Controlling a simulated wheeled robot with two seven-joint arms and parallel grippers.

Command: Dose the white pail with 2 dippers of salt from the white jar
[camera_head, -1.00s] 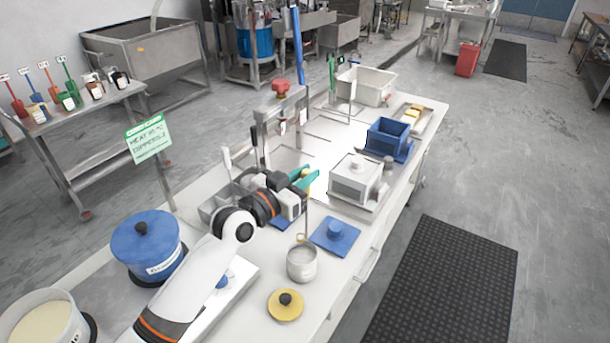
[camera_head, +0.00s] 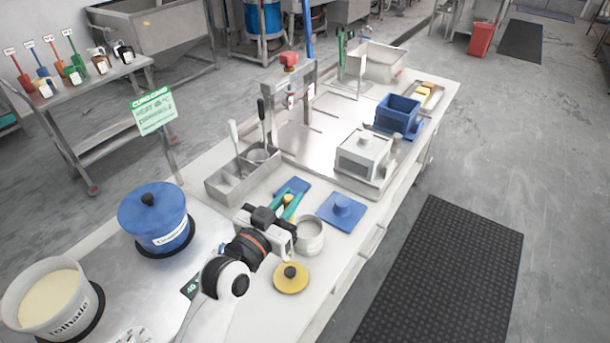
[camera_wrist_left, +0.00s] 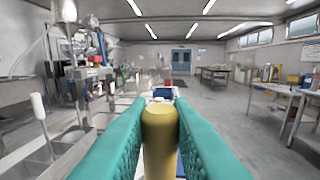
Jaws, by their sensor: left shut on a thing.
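My left gripper (camera_head: 288,205) is shut on a yellow handle (camera_wrist_left: 160,140), which stands between its teal fingers in the left wrist view. The handle looks like that of the dipper; its lower part and cup are hidden behind the gripper in the head view. The white jar (camera_head: 312,243) stands open right beside the gripper, and its inside is partly hidden. I cannot tell whether the dipper's cup is inside the jar. The white pail (camera_head: 72,318), open with a pale cream content, stands at the lower left. My right gripper is not in view.
A yellow lid (camera_head: 290,279) lies in front of the jar. A blue lidded pail (camera_head: 160,225), a metal bin with tools (camera_head: 232,183), a blue plate (camera_head: 341,211) and a white box (camera_head: 362,160) stand around.

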